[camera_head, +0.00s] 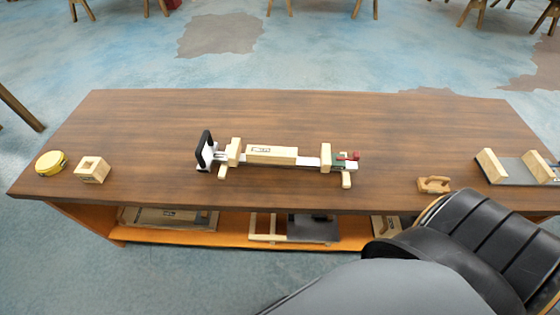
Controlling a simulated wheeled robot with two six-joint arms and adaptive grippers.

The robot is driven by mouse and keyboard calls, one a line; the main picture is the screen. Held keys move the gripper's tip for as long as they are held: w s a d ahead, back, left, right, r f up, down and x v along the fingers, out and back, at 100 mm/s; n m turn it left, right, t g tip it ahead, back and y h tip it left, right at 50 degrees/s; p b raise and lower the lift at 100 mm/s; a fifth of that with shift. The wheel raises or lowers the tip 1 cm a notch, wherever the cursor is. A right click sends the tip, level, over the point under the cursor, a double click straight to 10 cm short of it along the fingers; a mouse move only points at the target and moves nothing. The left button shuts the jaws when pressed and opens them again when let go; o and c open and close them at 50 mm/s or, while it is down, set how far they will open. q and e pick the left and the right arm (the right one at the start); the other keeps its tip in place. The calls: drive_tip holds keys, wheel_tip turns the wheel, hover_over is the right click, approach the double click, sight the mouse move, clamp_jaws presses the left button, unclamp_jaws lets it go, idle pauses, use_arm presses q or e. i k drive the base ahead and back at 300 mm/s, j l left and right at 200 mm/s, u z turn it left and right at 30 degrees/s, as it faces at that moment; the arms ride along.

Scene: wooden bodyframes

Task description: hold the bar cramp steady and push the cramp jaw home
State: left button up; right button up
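The bar cramp (309,162) lies lengthwise near the middle of the table, a pale metal bar on wooden feet. A wooden block (271,155) lies along it between two upright wooden pieces. The left upright (234,152) is close to the block's left end. The right upright (325,157) stands apart from the block, with bare bar between them. A black and white handle-like part (205,150) is at the left end. Neither gripper is in view.
A yellow round tin (51,163) and a wooden block with a hole (92,170) are on the table's left. My dark body parts cover the lower right. The table's back is clear.

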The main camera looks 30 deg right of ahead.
sight(328, 160)
drive_tip(key=i+z, duration=0.2)
drive_tip(key=z, duration=0.15)
drive_tip(key=i+z, duration=0.2)
drive_tip(key=z, duration=0.15)
drive_tip(key=i+j+z, duration=0.2)
drive_tip(key=z, duration=0.15)
